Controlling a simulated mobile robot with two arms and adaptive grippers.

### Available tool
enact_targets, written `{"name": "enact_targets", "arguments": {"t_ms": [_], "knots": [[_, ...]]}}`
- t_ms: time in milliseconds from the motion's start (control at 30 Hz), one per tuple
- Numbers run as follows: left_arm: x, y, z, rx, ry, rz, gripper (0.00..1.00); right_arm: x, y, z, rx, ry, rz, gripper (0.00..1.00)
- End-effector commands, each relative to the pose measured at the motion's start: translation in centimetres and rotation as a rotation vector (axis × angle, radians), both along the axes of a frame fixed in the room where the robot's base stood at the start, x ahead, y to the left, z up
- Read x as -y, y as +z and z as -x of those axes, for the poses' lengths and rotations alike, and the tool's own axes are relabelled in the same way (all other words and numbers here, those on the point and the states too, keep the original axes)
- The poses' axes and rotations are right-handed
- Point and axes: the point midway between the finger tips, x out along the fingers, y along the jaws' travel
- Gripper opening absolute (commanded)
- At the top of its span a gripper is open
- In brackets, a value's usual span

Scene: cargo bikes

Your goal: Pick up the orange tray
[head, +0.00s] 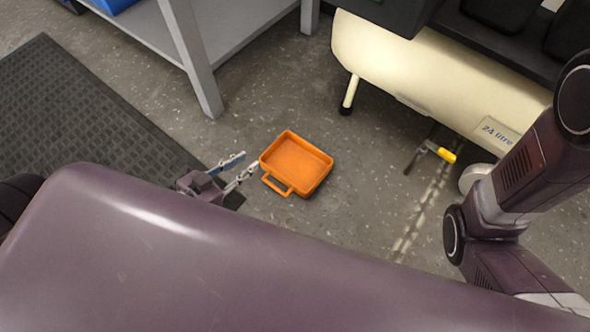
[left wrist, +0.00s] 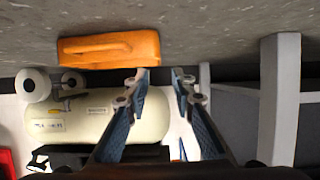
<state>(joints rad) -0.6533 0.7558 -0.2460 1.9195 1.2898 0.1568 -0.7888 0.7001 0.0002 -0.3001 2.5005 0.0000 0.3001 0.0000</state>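The orange tray (head: 297,165) lies on the grey floor near the middle of the head view, with its loop handle toward the lower left. My left gripper (head: 249,166) is just left of the tray, low near the floor, its fingers apart and pointing toward the tray's left side. In the left wrist view the tray (left wrist: 110,47) shows upper left of the fingers. The left gripper (left wrist: 159,76) is open there with nothing between its fingertips. My right gripper is not in view; only the right arm shows at the right of the head view.
A grey bench (head: 222,40) with legs stands behind and left. A dark rubber mat (head: 80,110) lies at the left. A cream tank (head: 430,75) with a short leg stands at the back right. A yellow-handled clamp (head: 436,154) lies right of the tray. Floor around the tray is mostly clear.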

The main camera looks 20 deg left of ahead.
Motion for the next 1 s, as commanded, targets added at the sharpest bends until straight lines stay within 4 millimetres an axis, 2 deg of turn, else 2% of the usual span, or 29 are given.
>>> {"name": "enact_targets", "arguments": {"t_ms": [133,400,667,1000], "knots": [[0.6,-0.8,-1.8,0.002,0.004,0.006,0.23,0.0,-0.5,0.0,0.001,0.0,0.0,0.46],[1.7,-2.0,-4.9,0.002,0.005,0.004,0.23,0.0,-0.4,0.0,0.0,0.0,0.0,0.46],[2.3,-2.6,-6.1,0.002,0.002,0.004,0.23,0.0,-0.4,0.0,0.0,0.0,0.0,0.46],[3.6,-4.3,-9.6,0.002,0.004,0.005,0.23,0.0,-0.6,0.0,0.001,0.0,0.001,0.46]]}}
